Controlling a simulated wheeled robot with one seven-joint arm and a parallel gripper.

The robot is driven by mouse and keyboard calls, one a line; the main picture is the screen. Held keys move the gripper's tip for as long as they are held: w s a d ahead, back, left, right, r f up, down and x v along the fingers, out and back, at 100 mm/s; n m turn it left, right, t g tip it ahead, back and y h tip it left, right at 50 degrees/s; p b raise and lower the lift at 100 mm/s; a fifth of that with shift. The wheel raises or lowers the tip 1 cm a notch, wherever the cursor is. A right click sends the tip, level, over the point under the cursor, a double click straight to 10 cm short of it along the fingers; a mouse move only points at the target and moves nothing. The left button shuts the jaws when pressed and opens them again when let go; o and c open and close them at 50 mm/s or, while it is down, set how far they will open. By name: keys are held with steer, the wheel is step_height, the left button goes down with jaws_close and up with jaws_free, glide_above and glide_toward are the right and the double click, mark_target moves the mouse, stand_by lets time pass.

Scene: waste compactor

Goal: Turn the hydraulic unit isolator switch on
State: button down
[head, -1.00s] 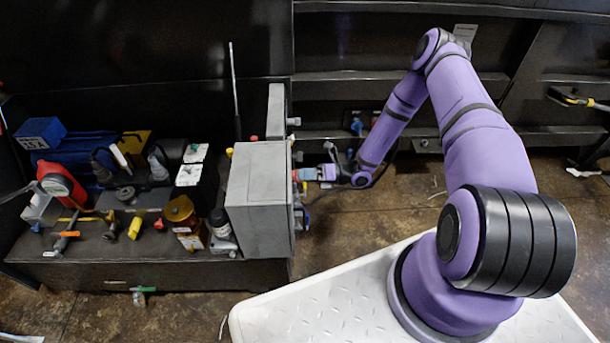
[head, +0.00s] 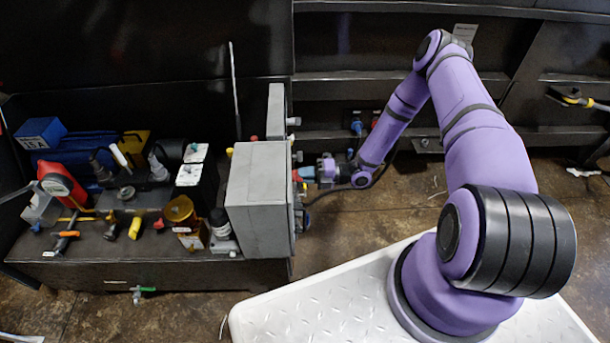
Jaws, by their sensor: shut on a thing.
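The grey hydraulic unit cabinet (head: 257,200) stands at the right end of the dark bench. Its right side face is seen almost edge-on, with several small fittings on it. A small red part, which looks like the isolator switch (head: 296,176), shows at that face.
The dark bench (head: 150,272) carries a red gauge (head: 62,183), a brass-coloured filter (head: 181,212) and several valves and fittings left of the cabinet. A thin upright rod (head: 235,90) stands behind. Dark wall rails (head: 440,76) run behind my arm.

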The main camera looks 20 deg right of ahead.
steer(key=shift+d, duration=0.1)
steer(key=c, duration=1.1)
jaws_free()
steer(key=shift+c, duration=0.2)
steer(key=v, duration=1)
steer(key=shift+d, duration=0.35)
steer(key=shift+s, duration=0.1)
